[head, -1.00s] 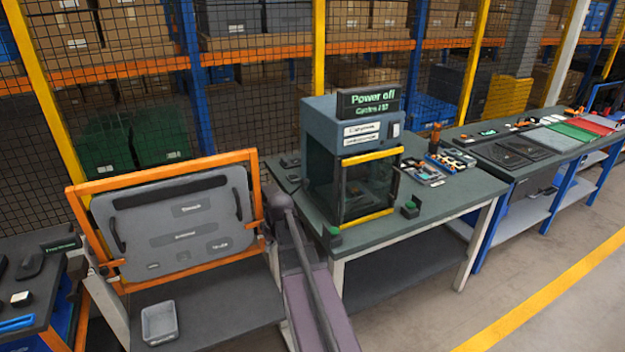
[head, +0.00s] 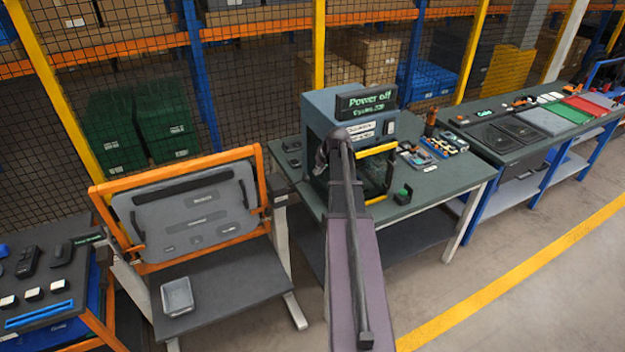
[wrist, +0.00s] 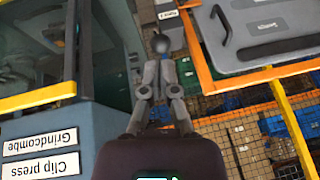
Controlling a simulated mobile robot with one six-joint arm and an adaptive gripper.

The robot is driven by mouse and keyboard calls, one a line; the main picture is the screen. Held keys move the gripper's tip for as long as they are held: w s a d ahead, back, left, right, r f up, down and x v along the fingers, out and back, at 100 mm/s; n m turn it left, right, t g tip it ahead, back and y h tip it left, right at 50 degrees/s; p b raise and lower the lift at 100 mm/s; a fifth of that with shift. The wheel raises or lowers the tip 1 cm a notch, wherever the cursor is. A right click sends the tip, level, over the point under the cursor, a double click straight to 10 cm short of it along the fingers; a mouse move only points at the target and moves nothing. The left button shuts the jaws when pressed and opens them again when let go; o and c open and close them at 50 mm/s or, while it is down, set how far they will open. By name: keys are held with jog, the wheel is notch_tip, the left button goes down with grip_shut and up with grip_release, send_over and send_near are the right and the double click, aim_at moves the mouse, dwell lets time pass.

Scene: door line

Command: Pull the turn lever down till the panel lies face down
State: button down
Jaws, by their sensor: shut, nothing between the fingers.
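The grey panel (head: 185,215) stands tilted in an orange frame (head: 262,180) at the left of the head view, its labelled face with dark handles toward me. In the wrist view the panel (wrist: 262,35) fills the upper right. My gripper (wrist: 159,62) is shut and empty. In the head view my gripper (head: 322,160) is in front of the press, right of the frame. A dark ball on a grey stem (wrist: 160,44), perhaps the turn lever's knob, shows just beyond the fingertips; I cannot tell whether they touch. I cannot make out the lever in the head view.
The clip press (head: 320,110), with a "Power off" display, stands on a green bench (head: 440,185) close behind my gripper. A grey tray (head: 177,296) lies on the shelf below the panel. Open floor (head: 500,290) is at the right.

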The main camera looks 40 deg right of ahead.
jog(key=shift+s+d+r+p, duration=0.15)
jog(key=shift+d+r+p, duration=0.2)
jog(key=shift+d+r, duration=0.5)
jog(key=shift+f, duration=0.15)
jog(key=s+f+b+x, duration=0.1)
jog(key=s+b+x, duration=0.1)
jog(key=b+x, duration=1)
jog(key=shift+a+f+b, duration=0.3)
jog(key=shift+a, duration=0.1)
jog(key=shift+w, duration=0.1)
dwell(0.9)
dwell(1.5)
